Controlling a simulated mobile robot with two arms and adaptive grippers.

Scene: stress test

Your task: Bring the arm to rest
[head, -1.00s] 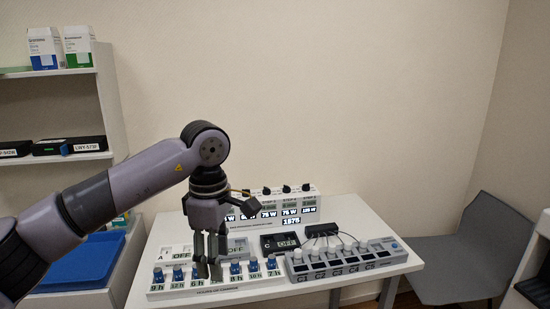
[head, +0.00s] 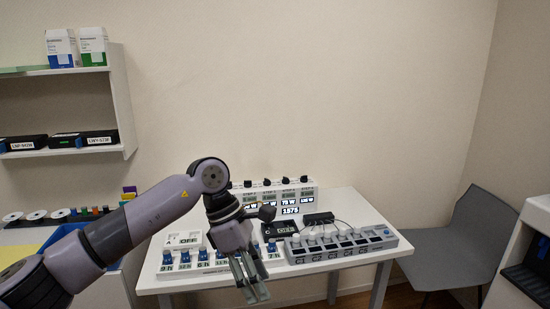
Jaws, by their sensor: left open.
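My left arm comes in from the left, and its gripper (head: 257,294) points down over the front edge of the white table (head: 345,207). Its fingers are apart with nothing seen between them. They hide part of the row of small blue-topped units (head: 202,258) at the table's front left. My right gripper is not in view.
The table holds a panel with black knobs and lit readouts (head: 290,209), a black display box (head: 279,229) and a grey strip of labelled modules (head: 345,246). A grey chair (head: 465,240) stands right. Shelves (head: 122,100) and a blue tray (head: 52,238) are left.

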